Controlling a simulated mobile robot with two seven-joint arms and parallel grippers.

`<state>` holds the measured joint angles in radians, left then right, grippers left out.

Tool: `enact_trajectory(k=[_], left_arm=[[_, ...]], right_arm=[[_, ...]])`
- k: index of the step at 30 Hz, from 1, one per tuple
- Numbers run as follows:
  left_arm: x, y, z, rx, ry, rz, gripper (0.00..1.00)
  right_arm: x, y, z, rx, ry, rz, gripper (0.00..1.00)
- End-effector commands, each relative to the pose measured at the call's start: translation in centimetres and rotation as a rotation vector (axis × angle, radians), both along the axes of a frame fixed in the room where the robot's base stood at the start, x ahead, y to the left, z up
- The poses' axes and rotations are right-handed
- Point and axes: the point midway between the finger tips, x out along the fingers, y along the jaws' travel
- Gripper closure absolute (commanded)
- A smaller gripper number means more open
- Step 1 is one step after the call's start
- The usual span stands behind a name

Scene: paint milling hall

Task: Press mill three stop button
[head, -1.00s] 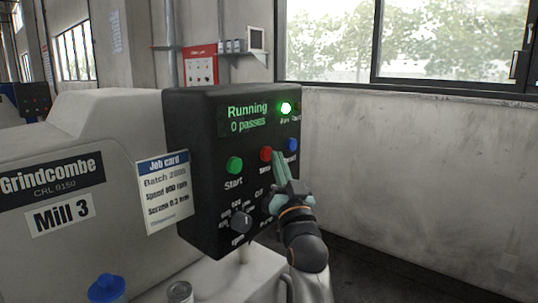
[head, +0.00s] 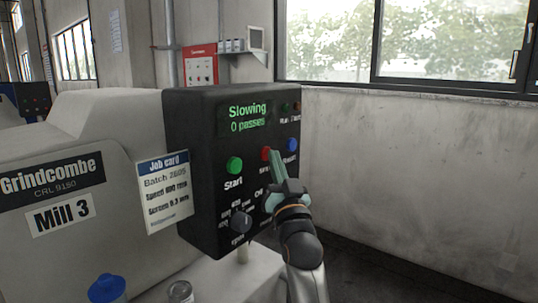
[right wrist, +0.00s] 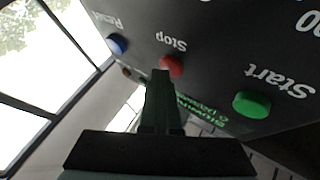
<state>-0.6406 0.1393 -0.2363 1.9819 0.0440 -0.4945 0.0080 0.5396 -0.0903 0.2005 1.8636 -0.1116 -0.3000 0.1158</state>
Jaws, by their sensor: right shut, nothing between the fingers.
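The black control panel (head: 205,135) of Mill 3 stands in the middle of the head view. Its display (head: 247,113) reads "Slowing, 0 passes". The red stop button (head: 266,154) sits between the green start button (head: 235,165) and the blue reset button (head: 292,145). My right gripper (head: 274,158) is shut and empty, with its fingertips at the stop button. In the right wrist view the fingertips overlap the edge of the stop button (right wrist: 173,66); whether they touch it I cannot tell. My left gripper is not in view.
A speed knob (head: 241,222) is low on the panel. A job card (head: 165,192) hangs on its left. A blue-capped container (head: 107,288) and a small can (head: 180,291) stand at the bottom. The floor to the right is clear.

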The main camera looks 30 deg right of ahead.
Motion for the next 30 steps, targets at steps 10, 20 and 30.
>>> enact_trajectory(k=[10,20,30], left_arm=[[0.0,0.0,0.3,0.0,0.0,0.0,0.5],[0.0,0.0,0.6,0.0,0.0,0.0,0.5],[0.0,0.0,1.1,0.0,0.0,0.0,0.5]], right_arm=[[-0.6,-0.2,-0.1,0.001,0.004,0.001,1.0],[-1.6,-0.6,-0.1,0.001,0.002,0.001,1.0],[-2.6,-1.1,-0.1,0.0,0.003,-0.001,1.0]])
